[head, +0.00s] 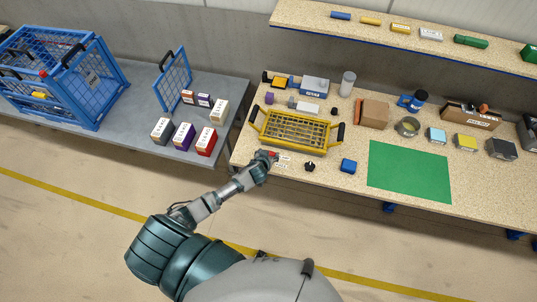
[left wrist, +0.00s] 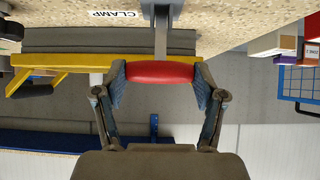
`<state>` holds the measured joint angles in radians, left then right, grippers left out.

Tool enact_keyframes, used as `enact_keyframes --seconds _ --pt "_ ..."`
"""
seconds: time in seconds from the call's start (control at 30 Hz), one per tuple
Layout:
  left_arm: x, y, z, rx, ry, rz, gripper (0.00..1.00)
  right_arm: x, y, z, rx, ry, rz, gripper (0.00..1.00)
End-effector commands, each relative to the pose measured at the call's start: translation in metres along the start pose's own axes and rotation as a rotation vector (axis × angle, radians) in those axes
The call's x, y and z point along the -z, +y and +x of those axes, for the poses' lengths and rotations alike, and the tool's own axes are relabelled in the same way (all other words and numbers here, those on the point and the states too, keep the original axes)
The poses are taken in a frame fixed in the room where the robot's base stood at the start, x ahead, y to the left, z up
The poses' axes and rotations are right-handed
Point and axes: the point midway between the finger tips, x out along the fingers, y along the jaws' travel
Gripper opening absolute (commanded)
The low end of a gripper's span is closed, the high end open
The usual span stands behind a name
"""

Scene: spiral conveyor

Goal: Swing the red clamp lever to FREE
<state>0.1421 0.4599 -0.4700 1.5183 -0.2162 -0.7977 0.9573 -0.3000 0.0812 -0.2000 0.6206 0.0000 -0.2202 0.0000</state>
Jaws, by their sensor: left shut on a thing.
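The red clamp lever (left wrist: 160,73) is between the fingertips of my left gripper (left wrist: 161,84) in the left wrist view. The gripper is shut on its red grip, one finger on each side. A grey metal arm (left wrist: 161,30) runs from the grip toward the top of the picture. A white CLAMP label (left wrist: 113,14) shows upside down beside it. In the head view my left gripper (head: 265,157) is at the bench's front edge, with a bit of the red lever (head: 274,153) showing. The small labels (head: 284,159) beside it are too small to read. My right gripper is out of view.
A yellow tray (head: 262,133) with black handles stands on the workbench just behind the lever. A grey table (head: 150,90) with boxes and a blue cage (head: 88,90) is at left.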

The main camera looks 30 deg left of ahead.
Motion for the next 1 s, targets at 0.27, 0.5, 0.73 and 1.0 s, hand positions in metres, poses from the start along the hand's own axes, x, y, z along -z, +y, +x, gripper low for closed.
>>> enact_keyframes --seconds 0.27,0.5,0.73,1.0 --pt "-0.024 0.000 0.000 0.002 0.163 -0.004 0.08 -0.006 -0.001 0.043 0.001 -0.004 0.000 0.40" --pt "-0.026 0.000 -0.002 0.002 0.242 -0.002 0.08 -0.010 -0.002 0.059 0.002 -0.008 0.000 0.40" --pt "-0.026 0.000 -0.004 0.003 0.264 0.000 0.08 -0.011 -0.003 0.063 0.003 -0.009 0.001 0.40" --pt "-0.026 0.000 -0.004 0.003 0.263 0.000 0.08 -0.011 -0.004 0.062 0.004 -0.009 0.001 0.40"
